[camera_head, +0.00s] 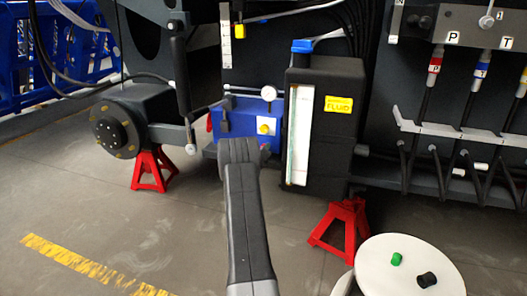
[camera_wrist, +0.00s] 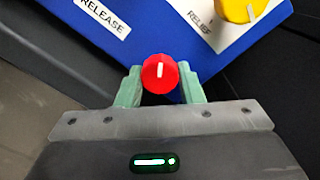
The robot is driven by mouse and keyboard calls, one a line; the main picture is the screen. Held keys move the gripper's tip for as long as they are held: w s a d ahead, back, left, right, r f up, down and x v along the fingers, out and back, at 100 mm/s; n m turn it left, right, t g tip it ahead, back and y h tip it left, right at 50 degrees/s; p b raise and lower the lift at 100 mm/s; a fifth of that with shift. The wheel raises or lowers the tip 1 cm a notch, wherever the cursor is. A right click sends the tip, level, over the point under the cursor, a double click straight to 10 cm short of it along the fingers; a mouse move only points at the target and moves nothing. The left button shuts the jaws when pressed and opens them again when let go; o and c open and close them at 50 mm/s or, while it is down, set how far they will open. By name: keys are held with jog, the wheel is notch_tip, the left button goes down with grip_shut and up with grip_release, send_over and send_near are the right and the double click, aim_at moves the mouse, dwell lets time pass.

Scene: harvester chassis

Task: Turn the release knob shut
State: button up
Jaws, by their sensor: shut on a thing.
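The release knob (camera_wrist: 160,74) is a round red knob with a white pointer line, seen in the wrist view. Its line stands nearly straight up in the picture. My gripper (camera_wrist: 160,88) has its two green fingers on either side of the knob and is shut on it. The knob sits at the blue block (camera_wrist: 160,35), below the white "RELEASE" label (camera_wrist: 103,15). In the head view, my gripper (camera_head: 240,143) is in front of the blue block (camera_head: 235,112) and hides the knob.
A yellow relief knob (camera_wrist: 240,8) is at the upper right in the wrist view. A round gauge (camera_head: 268,93) tops the block. The black fluid tank (camera_head: 335,140) stands close to its right. Red stands (camera_head: 153,170) are below. A white round table (camera_head: 450,275) is at the lower right.

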jog(key=shift+f+m, duration=0.15)
jog(key=shift+m, duration=3.55)
jog(key=o, duration=1)
jog(key=p+v, duration=0.3)
jog(key=v, duration=1.1)
